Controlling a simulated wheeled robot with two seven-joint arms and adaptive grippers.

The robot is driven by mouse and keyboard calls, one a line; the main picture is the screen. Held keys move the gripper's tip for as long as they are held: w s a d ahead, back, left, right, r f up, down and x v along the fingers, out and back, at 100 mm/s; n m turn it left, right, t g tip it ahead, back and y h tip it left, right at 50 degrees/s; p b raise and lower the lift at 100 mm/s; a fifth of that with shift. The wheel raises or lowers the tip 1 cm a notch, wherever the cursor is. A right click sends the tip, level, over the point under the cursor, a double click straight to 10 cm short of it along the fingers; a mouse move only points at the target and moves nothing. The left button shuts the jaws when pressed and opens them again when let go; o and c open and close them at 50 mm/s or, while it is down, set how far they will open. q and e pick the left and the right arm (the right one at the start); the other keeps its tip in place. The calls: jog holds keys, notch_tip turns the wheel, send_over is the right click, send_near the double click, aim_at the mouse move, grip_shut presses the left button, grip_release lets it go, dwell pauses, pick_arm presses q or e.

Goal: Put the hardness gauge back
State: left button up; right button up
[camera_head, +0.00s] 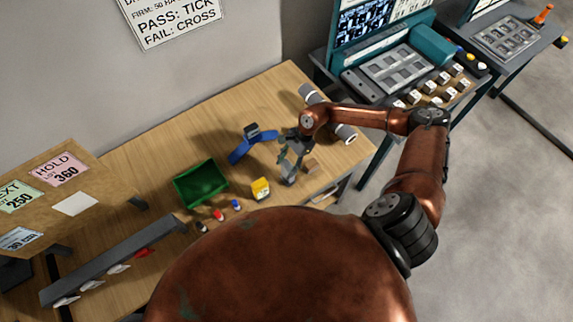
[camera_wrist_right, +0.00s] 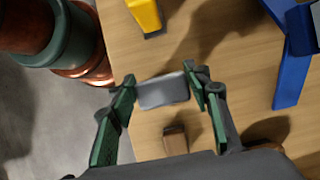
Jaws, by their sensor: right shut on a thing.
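My right gripper (camera_head: 290,165) is over the wooden table and shut on a small grey, block-like thing, which I take to be the hardness gauge (camera_head: 288,180). In the right wrist view the grey gauge (camera_wrist_right: 163,92) lies crosswise between the green-padded fingertips of my right gripper (camera_wrist_right: 162,92). I cannot tell how far it is above the table. A blue stand (camera_head: 238,152) with a dark top stands left of the gripper; part of the blue stand (camera_wrist_right: 291,78) shows at the right of the wrist view. My left gripper is not in view.
A small brown block (camera_wrist_right: 175,140) lies close to the gripper. A yellow thing (camera_head: 261,188) and a green tray (camera_head: 201,184) stand to the left, with small coloured pieces in front. Grey rolls (camera_head: 343,133) lie by the right edge. A teal-framed machine (camera_head: 433,45) stands beyond.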

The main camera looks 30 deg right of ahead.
jog(key=shift+f, duration=0.2)
jog(key=o, duration=1.2)
jog(key=shift+r, duration=0.1)
jog(key=shift+c, duration=0.2)
jog(key=shift+r, duration=0.1)
jog(key=shift+d+r, duration=0.1)
jog(key=shift+r, duration=0.1)
jog(key=b+v, duration=0.3)
jog(key=v, duration=0.8)
jog(key=shift+r, duration=0.3)
